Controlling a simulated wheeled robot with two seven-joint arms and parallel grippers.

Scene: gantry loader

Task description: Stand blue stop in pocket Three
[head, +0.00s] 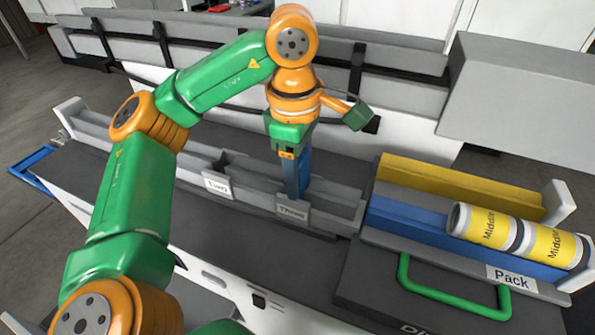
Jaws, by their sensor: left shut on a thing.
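My left gripper (290,152) points down over the grey pocket rail and is shut on the blue stop (293,180). The blue stop is upright, with its lower end at the pocket behind the label Three (292,210). I cannot tell whether it touches the pocket floor, as the pocket's front wall hides its foot. The pocket labelled Two (217,186) is to the left and looks empty. My right gripper is not in view.
To the right, a tray labelled Pack (512,279) has a blue channel (405,221) holding yellow-and-white Middle cylinders (485,226). A yellow channel (455,183) lies behind. A green handle (455,308) stands in front. Grey rails run along the back.

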